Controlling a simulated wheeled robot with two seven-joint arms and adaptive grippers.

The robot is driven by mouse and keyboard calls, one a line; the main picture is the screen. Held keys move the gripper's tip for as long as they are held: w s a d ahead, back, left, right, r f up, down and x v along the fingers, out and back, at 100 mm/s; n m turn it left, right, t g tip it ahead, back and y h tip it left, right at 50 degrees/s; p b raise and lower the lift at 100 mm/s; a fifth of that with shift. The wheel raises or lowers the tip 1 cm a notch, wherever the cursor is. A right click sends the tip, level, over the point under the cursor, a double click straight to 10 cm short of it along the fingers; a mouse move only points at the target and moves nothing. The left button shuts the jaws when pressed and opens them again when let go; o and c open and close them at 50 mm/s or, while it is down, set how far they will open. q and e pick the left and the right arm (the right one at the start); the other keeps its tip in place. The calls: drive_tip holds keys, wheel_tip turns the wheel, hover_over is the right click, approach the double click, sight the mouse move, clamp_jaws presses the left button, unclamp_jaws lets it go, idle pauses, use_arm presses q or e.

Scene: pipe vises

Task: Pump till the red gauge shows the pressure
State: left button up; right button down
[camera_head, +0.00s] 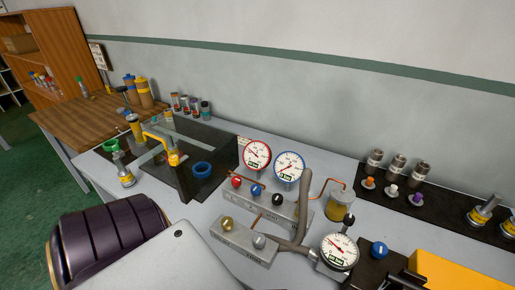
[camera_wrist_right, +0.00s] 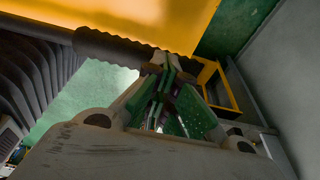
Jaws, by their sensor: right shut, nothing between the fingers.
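The red-rimmed gauge (camera_head: 257,155) stands upright on the grey valve block (camera_head: 268,214), beside a blue-rimmed gauge (camera_head: 290,166). Its needle appears to point to the upper left, but the numbers are too small to read. A third, dark-rimmed gauge (camera_head: 339,251) sits lower right on a hose fitting. A yellow body (camera_head: 455,272), perhaps the pump, is at the lower right edge. In the right wrist view a black ribbed grip (camera_wrist_right: 112,46) lies just past my right gripper (camera_wrist_right: 165,66), which is shut and empty; contact is unclear. My left gripper is not in view.
Red, blue and black knobs top the valve block, with a lower block (camera_head: 241,242) in front. A jar of yellowish liquid (camera_head: 340,204) stands right of it. A dark mat (camera_head: 440,212) with metal cylinders lies at the right, and a clear dark case (camera_head: 190,160) at the left.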

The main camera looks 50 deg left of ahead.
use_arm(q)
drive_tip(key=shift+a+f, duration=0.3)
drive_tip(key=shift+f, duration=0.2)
use_arm(e)
drive_tip(key=shift+s+f, duration=0.1)
drive_tip(key=shift+f, duration=0.45)
use_arm(q)
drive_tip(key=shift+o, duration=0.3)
drive_tip(key=shift+b, duration=0.3)
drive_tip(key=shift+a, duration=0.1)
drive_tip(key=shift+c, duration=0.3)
use_arm(e)
drive_tip(key=shift+s+f, duration=0.1)
drive_tip(key=shift+s, duration=0.05)
drive_tip(key=shift+p+v, duration=0.5)
drive_tip(key=shift+v, duration=0.3)
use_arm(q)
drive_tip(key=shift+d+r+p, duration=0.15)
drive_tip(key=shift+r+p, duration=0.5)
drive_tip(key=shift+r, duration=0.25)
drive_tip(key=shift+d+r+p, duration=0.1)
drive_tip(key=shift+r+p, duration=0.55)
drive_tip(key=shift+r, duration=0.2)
use_arm(e)
drive_tip(key=shift+s+a+r, duration=0.1)
drive_tip(key=shift+a+r, duration=0.1)
drive_tip(key=shift+r, duration=1.3)
drive_tip(key=shift+a+r, duration=0.2)
drive_tip(key=shift+r, duration=1.35)
